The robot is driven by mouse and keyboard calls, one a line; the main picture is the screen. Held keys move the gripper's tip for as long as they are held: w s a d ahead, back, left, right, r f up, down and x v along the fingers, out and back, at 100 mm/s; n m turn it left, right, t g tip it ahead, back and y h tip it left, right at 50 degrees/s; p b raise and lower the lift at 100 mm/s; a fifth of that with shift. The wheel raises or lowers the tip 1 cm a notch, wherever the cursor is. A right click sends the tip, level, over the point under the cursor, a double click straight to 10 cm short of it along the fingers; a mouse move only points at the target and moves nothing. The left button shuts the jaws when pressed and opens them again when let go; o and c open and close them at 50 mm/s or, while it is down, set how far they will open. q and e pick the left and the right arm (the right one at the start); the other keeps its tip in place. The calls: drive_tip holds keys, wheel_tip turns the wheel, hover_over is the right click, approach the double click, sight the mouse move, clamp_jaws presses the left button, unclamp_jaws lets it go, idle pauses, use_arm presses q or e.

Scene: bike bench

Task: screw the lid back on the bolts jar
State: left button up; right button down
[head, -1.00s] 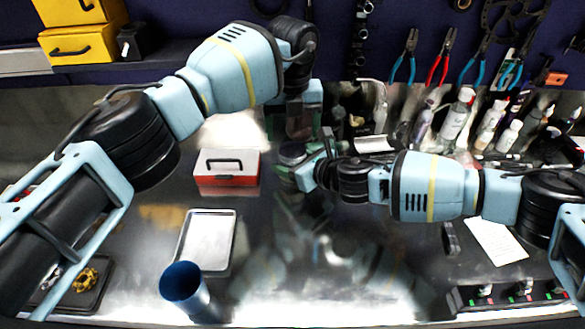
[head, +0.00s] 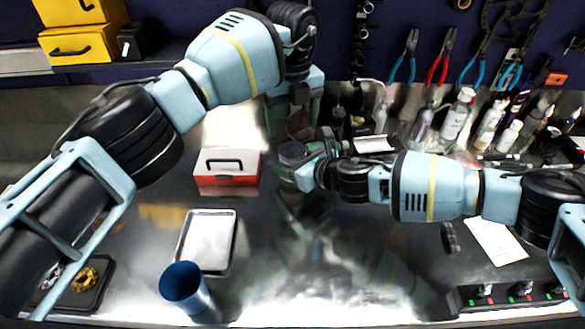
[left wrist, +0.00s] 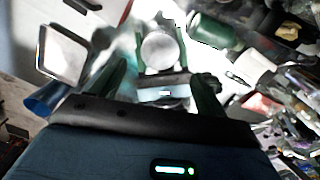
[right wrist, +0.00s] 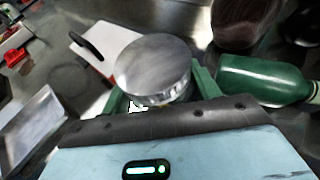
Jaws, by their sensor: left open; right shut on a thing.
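The bolts jar (head: 292,155) stands upright near the back middle of the bench. In the right wrist view its round grey metal lid (right wrist: 153,65) covers the top and hides most of the jar below. The lid also shows from above in the left wrist view (left wrist: 159,50). How tightly it sits cannot be told. My right gripper (right wrist: 155,100) is shut on the jar, one green finger on each side below the lid. My left gripper (left wrist: 160,85) is open and empty, above and behind the jar, apart from the lid; its fingertips are partly hidden in the head view.
A red and white box (head: 227,168) stands left of the jar. A green bottle (right wrist: 262,80) lies close beside it in the right wrist view. A tray (head: 207,240) and blue cup (head: 185,288) are front left. Several bottles (head: 457,115) crowd the back right. The front middle is clear.

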sight(293, 150)
use_arm(q)
drive_tip(key=shift+f, duration=3.55)
drive_tip(key=c, duration=1)
drive_tip(key=shift+m, duration=1.7)
drive_tip(key=o, duration=1.1)
